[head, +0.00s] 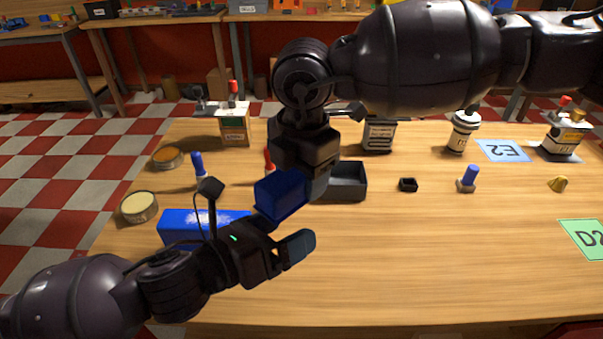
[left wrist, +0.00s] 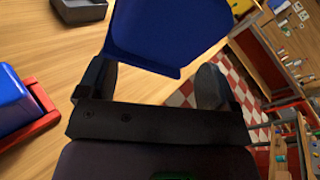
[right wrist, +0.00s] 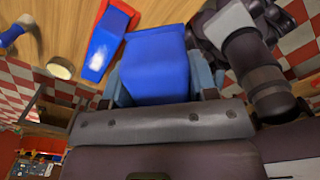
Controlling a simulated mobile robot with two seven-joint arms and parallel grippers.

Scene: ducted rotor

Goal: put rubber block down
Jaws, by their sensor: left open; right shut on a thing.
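The rubber block is a blue block (head: 281,196) held in the air above the table near its middle left. My right gripper (head: 292,186) points down and is shut on it. The block fills the space between the fingers in the right wrist view (right wrist: 155,65). My left gripper (head: 284,230) is open just below and in front of the block. In the left wrist view the block (left wrist: 165,35) lies just beyond and partly between the open fingers; whether they touch it I cannot tell.
A blue piece on a red base (right wrist: 105,45) lies on the table beside the grippers. A dark grey tray (head: 345,183) is behind them. Two round tins (head: 139,207) stand at the left edge. The front right tabletop is clear around a green D2 card (head: 585,240).

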